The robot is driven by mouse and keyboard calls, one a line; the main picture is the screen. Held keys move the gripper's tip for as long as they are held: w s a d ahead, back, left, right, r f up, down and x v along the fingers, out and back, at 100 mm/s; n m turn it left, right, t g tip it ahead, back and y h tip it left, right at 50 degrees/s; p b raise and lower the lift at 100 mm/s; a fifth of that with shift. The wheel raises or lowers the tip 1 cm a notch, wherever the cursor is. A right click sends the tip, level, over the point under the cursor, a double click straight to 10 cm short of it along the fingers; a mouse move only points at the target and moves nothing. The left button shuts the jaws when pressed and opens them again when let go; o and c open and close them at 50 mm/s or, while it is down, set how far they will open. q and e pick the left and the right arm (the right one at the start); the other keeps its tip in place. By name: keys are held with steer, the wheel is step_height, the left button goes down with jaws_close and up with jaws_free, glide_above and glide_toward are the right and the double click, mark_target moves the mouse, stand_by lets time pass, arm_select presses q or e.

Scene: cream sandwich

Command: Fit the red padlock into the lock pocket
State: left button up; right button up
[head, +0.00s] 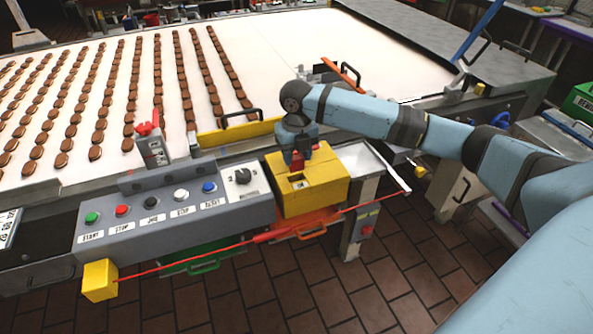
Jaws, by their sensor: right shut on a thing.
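My right gripper (301,157) is over the yellow box (318,188) at the right end of the grey control panel. It points down and is shut on the red padlock (298,158), which is mostly hidden by the fingers. The yellow box has a dark opening (297,178) in its top, just below the padlock; this looks like the lock pocket. I cannot tell whether the padlock touches the box. My left gripper is not in view.
The grey control panel (150,222) carries several coloured buttons and a black knob (243,176). A red cord (200,263) runs along the front from a yellow block (100,281). Rows of brown biscuits lie on the white conveyor (290,60). A yellow bar (240,132) stands behind the box.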

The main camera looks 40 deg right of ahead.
mark_target(296, 170)
steer(key=shift+f, duration=2.85)
steer(key=o, duration=1)
steer(key=shift+f, duration=0.15)
step_height(296, 170, up, 12)
steer(key=shift+r, duration=0.25)
steer(key=shift+f, duration=0.1)
